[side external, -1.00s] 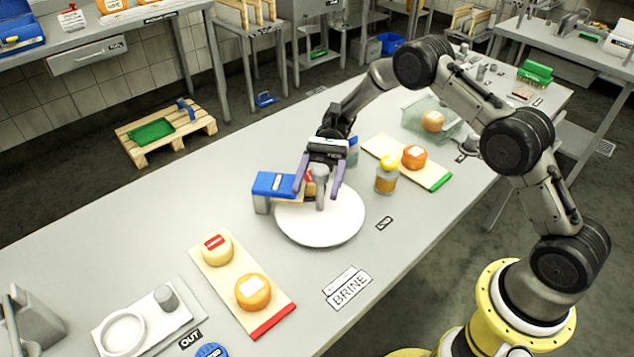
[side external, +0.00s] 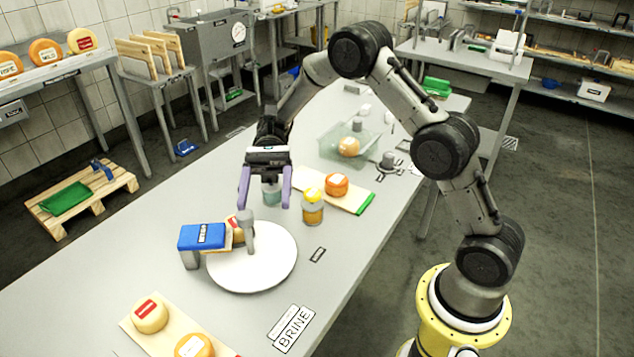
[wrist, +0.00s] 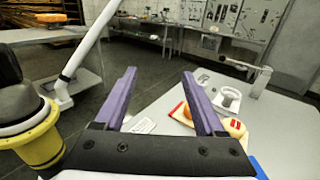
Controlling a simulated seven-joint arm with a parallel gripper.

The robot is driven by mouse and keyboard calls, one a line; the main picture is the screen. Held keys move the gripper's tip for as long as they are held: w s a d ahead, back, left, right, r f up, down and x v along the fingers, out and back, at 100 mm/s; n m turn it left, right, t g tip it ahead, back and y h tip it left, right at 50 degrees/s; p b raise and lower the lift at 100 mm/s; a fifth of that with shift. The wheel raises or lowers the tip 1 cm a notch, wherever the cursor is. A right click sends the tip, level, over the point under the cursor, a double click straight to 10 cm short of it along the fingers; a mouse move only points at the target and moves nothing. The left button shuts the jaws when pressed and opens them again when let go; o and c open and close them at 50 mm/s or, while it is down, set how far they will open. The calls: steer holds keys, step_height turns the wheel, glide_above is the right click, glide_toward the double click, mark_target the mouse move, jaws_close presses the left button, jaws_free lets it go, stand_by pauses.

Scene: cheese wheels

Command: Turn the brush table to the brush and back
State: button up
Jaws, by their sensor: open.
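The brush table (side external: 270,272) is a white round disc on the bench, with a grey upright peg (side external: 248,240) on it. The brush (side external: 202,236) is a blue block on a grey stand at the disc's left edge. A yellow-orange cheese wheel (side external: 237,228) stands against the brush, partly hidden by the peg and block. My gripper (side external: 264,204) is open and empty, pointing down above and behind the disc, apart from the peg. In the wrist view its purple fingers (wrist: 159,75) are spread with nothing between them. A blue corner at lower right there looks like the brush (wrist: 258,169).
A clear tub (side external: 335,150) is farther back. A board (side external: 128,325) with two cheeses is front left.

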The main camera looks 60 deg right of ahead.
steer(key=s+d+r, duration=0.3)
steer(key=s+r, duration=0.1)
steer(key=s, duration=0.4)
steer(key=shift+s, duration=0.2)
